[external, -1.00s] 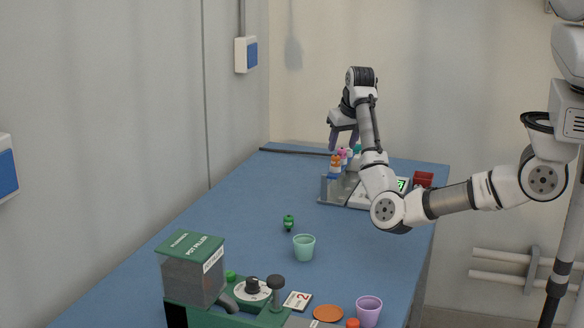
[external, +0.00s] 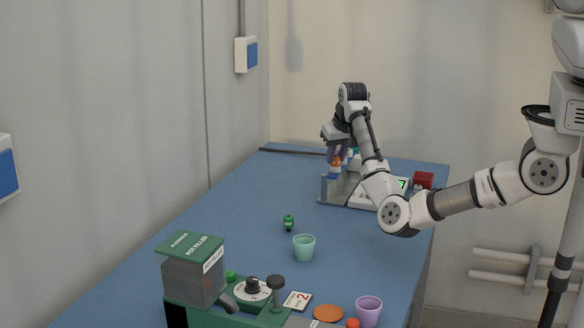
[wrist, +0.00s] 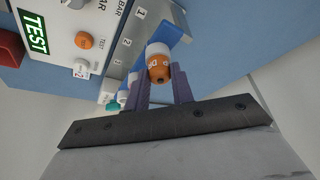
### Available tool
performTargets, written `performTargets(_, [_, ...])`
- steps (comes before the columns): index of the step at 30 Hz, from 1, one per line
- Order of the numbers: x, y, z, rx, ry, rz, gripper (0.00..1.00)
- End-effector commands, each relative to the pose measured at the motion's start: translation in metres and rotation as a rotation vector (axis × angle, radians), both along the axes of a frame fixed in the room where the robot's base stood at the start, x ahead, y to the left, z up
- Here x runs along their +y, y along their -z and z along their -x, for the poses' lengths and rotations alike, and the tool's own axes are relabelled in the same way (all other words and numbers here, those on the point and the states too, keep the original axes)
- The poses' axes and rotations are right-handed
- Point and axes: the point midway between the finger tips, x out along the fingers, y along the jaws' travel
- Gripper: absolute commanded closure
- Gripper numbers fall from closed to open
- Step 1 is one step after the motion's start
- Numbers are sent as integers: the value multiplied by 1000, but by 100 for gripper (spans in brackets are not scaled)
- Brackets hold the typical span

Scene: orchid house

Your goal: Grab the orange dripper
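The orange dripper (wrist: 159,70), with an orange cap and a white and blue body, stands in a grey rack (wrist: 120,60) by the mark "1". In the external view the dripper (external: 336,162) shows just below the fingers, at the rack's left end. My gripper (wrist: 162,82) points down over it, its two purple fingers on either side of the cap. A narrow gap seems to show beside the cap, so the fingers look open. In the external view my gripper (external: 337,150) hides the pink dripper.
Other drippers with white and teal caps (wrist: 113,105) stand close by in the same rack. A white tester with a green display (wrist: 33,35) and a red box (external: 423,180) are to the right in the external view. A green cup (external: 304,248) stands nearer.

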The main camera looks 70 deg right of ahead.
Motion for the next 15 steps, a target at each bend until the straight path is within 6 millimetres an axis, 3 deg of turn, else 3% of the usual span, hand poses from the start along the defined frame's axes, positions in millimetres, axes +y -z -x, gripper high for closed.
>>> performTargets(3, [0, 0, 0, 0, 0, 0, 98])
performTargets(15, [0, -8, 0, -1, 0, 0, 98])
